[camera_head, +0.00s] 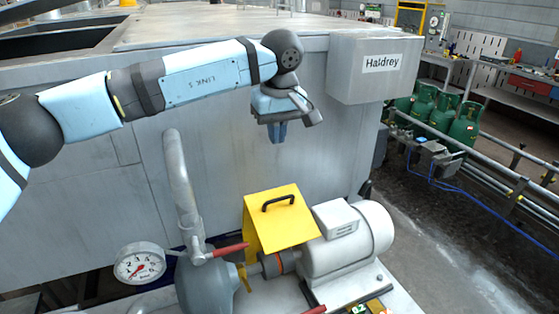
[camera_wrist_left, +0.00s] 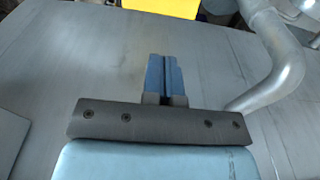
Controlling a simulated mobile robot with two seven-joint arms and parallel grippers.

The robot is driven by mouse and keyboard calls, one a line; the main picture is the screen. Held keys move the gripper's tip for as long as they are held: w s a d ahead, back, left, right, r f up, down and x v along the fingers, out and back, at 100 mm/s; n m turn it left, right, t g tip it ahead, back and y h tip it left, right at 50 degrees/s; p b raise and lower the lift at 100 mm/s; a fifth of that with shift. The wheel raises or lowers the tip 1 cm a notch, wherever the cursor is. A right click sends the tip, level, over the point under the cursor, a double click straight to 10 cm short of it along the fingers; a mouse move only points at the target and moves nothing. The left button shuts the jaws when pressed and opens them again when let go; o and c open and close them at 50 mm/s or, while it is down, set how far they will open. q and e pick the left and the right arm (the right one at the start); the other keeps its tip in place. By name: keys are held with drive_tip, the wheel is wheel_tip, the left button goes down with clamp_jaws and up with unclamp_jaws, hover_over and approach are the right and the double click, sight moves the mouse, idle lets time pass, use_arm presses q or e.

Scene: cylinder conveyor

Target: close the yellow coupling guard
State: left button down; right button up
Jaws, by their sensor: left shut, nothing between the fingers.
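The yellow coupling guard (camera_head: 287,226) is between the pump and the motor, with a black handle (camera_head: 278,202) on its face. The panel looks raised and tilted, and the shaft and an orange-ringed coupling (camera_head: 279,262) show below it. A yellow piece at the top edge of the left wrist view (camera_wrist_left: 202,7) looks like part of the guard. My left gripper (camera_head: 279,135) hangs above and behind the guard, in front of the grey tank wall, clear of the guard. Its blue fingers are together and empty, as the left wrist view (camera_wrist_left: 163,72) also shows. My right gripper is not visible.
The grey motor (camera_head: 348,247) is right of the guard. The pump (camera_head: 204,288), a vertical pipe (camera_head: 182,185), a pressure gauge (camera_head: 139,264) and a red lever (camera_head: 231,249) are left of it. A grey box labelled Haldrey (camera_head: 372,85) juts out right of my gripper.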

use_arm(q)
drive_tip(key=p, duration=0.3)
hover_over(278, 205)
drive_tip(key=w, duration=0.2)
drive_tip(key=f, duration=0.8)
drive_tip(key=shift+s+a+f, duration=0.15)
drive_tip(key=shift+s+a, duration=0.05)
drive_tip(key=shift+a, duration=0.1)
drive_tip(key=f, duration=0.1)
drive_tip(key=s+f, duration=0.1)
drive_tip(key=f+p, duration=0.1)
drive_tip(key=shift+s+d, duration=0.3)
drive_tip(key=shift+d, duration=0.05)
drive_tip(key=shift+s+d+f, duration=0.1)
drive_tip(key=shift+s+f, duration=0.25)
drive_tip(key=shift+f, duration=0.2)
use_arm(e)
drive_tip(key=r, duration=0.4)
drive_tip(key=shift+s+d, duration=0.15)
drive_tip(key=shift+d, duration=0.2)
use_arm(q)
drive_tip(key=shift+f, duration=0.1)
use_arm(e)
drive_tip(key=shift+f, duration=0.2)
